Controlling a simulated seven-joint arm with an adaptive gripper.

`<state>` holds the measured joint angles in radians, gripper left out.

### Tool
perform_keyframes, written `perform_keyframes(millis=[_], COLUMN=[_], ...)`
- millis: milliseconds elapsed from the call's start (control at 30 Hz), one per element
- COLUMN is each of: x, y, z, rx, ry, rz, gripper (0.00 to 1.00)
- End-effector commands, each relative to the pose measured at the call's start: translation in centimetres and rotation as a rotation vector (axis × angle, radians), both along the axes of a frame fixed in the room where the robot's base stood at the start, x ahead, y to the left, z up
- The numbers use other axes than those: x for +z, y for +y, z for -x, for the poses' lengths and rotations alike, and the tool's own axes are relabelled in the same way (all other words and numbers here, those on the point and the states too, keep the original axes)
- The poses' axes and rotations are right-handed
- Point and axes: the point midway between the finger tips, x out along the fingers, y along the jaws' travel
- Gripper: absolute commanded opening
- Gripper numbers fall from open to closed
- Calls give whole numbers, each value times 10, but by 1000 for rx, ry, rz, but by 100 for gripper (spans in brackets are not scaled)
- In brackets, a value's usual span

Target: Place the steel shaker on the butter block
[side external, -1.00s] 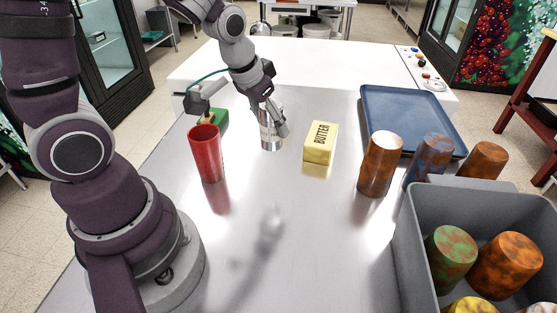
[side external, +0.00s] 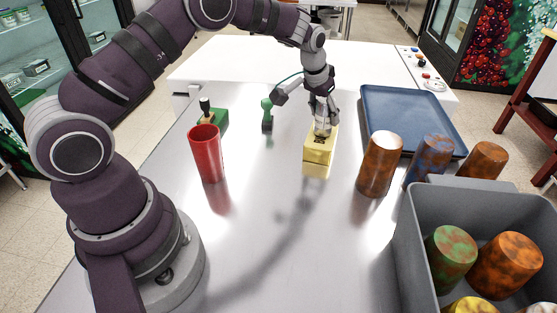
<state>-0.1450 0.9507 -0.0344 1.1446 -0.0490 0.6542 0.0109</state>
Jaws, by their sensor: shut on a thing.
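The steel shaker (side external: 320,129) is upright between the fingers of my gripper (side external: 323,112), which is shut on it. My fingers hide part of the shaker. The yellow butter block (side external: 318,150) lies on the steel table directly below the shaker. The shaker's lower end is at the top of the block; I cannot tell whether it touches or hangs just above. The shaker and gripper cover most of the block's top and its lettering.
A red cup (side external: 206,154) stands left of the block. A green stamp-like object (side external: 213,117) and a green-handled item (side external: 267,115) are behind. Mottled cups (side external: 380,165) stand right, by a blue tray (side external: 412,115) and a grey bin (side external: 470,205) holding several cups. The front table is clear.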

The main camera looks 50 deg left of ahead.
Motion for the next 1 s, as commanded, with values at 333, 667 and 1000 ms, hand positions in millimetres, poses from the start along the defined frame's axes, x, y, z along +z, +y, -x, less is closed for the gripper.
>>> perform_keyframes(millis=[333, 667, 1000], x=[-4, -4, 15], y=[0, 0, -1], z=[0, 0, 5], rx=[0, 0, 0], ry=[-1, -2, -6], rz=[0, 0, -1], gripper=[3, 69, 69])
